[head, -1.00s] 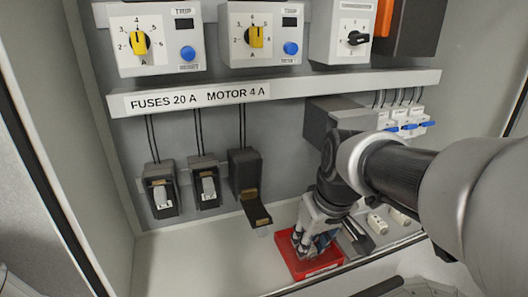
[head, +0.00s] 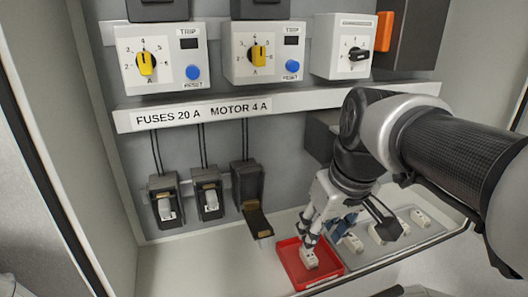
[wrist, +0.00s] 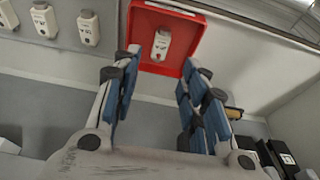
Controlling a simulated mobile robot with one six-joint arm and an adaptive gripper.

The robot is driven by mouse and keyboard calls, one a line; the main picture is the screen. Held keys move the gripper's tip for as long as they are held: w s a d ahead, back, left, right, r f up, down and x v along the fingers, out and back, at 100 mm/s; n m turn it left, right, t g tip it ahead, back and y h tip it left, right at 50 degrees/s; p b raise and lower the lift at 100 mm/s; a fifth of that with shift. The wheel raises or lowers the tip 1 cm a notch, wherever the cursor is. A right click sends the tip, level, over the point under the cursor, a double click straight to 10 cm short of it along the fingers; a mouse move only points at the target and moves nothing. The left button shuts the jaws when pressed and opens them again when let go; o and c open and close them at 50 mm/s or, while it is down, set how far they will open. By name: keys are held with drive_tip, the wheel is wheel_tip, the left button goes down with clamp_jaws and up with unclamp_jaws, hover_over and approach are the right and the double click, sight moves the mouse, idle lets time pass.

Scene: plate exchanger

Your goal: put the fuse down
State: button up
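A white fuse (head: 309,258) lies in the red tray (head: 283,250) on the cabinet floor. The wrist view also shows the fuse (wrist: 161,44) on the bottom of the red tray (wrist: 190,22), beyond my fingertips and apart from them. My gripper (head: 318,238) is just above the tray in the head view. In the wrist view my gripper (wrist: 160,62) has its two blue-padded fingers spread, with nothing between them.
A grey tray (head: 405,243) with several white fuses stands right of the red tray. A label rail (head: 290,107) and switch boxes are above.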

drive_tip(key=s+f+m, duration=0.1)
drive_tip(key=s+f, duration=0.2)
drive_tip(key=s, duration=0.4)
drive_tip(key=s+d+f+m+t+h, duration=0.1)
drive_tip(key=s+f, duration=0.3)
drive_tip(key=s, duration=0.4)
drive_tip(key=shift+s+m, duration=0.25)
drive_tip(key=shift+m, duration=0.35)
drive_tip(key=shift+f, duration=0.1)
wheel_tip(320, 180, down, 12)
drive_tip(key=b, duration=1.1)
drive_tip(key=shift+b, duration=0.35)
